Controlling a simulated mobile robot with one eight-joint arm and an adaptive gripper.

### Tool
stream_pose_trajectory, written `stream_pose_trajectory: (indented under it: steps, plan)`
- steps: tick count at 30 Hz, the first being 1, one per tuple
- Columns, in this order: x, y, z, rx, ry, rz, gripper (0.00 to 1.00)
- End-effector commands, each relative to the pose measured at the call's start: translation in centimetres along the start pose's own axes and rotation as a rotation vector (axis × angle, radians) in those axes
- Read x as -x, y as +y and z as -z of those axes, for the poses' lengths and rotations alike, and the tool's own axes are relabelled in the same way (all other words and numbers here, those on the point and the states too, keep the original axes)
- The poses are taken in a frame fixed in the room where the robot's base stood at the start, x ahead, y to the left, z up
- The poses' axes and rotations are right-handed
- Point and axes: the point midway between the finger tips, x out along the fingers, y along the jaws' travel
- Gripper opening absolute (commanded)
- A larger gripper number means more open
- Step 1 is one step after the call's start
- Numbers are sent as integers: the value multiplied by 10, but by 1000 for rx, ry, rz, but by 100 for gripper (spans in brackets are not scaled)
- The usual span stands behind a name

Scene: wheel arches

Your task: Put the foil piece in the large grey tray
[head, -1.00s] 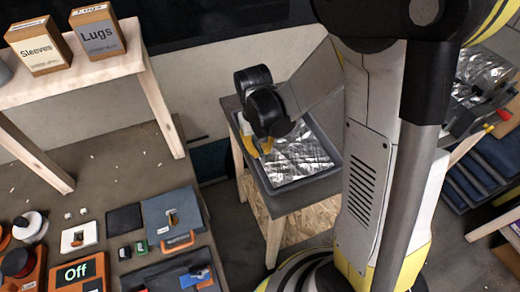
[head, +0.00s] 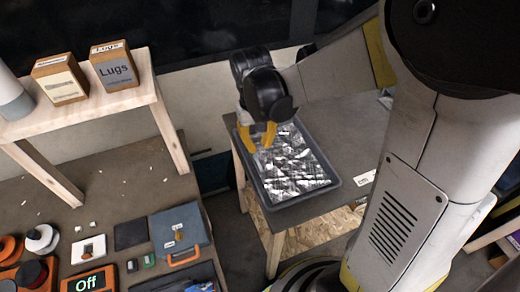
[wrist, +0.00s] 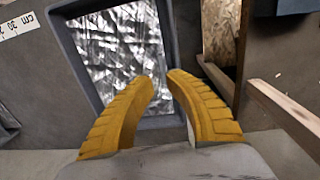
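The shiny crumpled foil piece (head: 290,165) lies flat inside the large grey tray (head: 298,198), covering most of its floor. The tray sits on a small table. My gripper (head: 258,138) is over the tray's far left end, with its yellow fingers apart and pointing down. In the wrist view my gripper (wrist: 161,86) has a clear gap between the fingertips and holds nothing. That view also shows the foil (wrist: 115,50) within the tray's grey wall (wrist: 77,60), ahead of the fingers.
A bench at left carries a blue-grey case (head: 178,232), an orange device marked Off (head: 90,283) and other small items. A wooden shelf (head: 90,118) holds a Lugs box (head: 115,70). The grey tabletop (head: 355,125) right of the tray is largely bare.

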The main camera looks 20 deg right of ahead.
Motion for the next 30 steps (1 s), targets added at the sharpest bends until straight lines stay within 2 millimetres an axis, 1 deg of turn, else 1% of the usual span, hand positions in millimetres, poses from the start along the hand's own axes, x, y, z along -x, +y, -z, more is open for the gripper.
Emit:
stream_pose_trajectory:
  steps: [4, 8, 12, 15, 18, 21, 24, 30]
  plan:
    - [14, 1, -3, 0, 16, 2, 15]
    - [35, 2, -14, -1, 85, 12, 15]
    - [64, 5, -35, -2, 208, 28, 15]
    - [82, 7, -51, -3, 302, 37, 15]
    - [95, 7, -68, -6, 395, 46, 15]
    - [104, 8, -82, -10, 479, 54, 15]
    - [108, 8, -92, -13, 547, 58, 15]
    - [112, 8, -102, -16, 615, 62, 15]
